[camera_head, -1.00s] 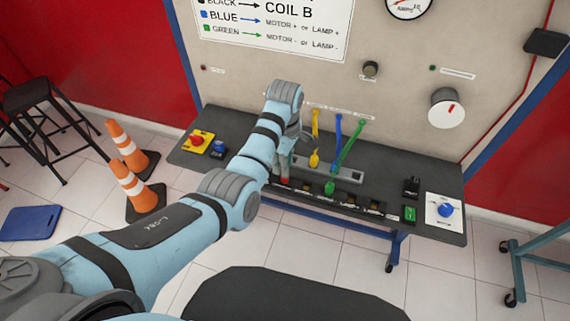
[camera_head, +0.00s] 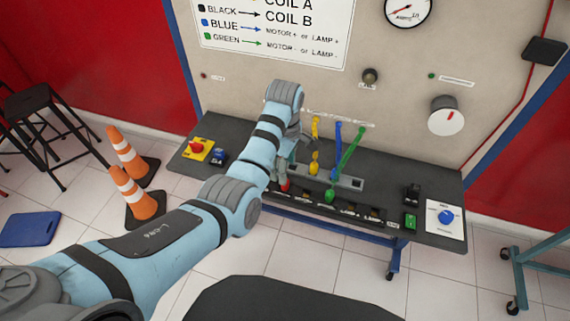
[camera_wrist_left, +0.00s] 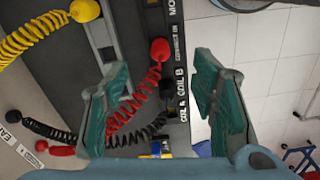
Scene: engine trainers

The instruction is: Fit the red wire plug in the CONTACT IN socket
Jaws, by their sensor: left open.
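The red wire plug (camera_wrist_left: 160,48) is a round red knob with a coiled red wire (camera_wrist_left: 128,108). In the left wrist view it sits at the socket strip, beside the CONTACT IN label (camera_wrist_left: 177,42); whether it is fully seated cannot be told. In the head view the plug (camera_head: 285,186) shows as a small red spot just below my left gripper (camera_head: 286,166). In the left wrist view my left gripper (camera_wrist_left: 162,70) is open, its teal fingers well apart on either side of the plug's line, touching nothing visible. My right gripper is not in view.
A yellow plug (camera_wrist_left: 85,10) and a black coiled wire (camera_wrist_left: 150,130) lie near the red wire. Blue (camera_head: 337,145) and green (camera_head: 349,150) wires hang right of my gripper. A yellow-based red button (camera_head: 197,148) stands left. The dark bench (camera_head: 405,165) is clearer at right.

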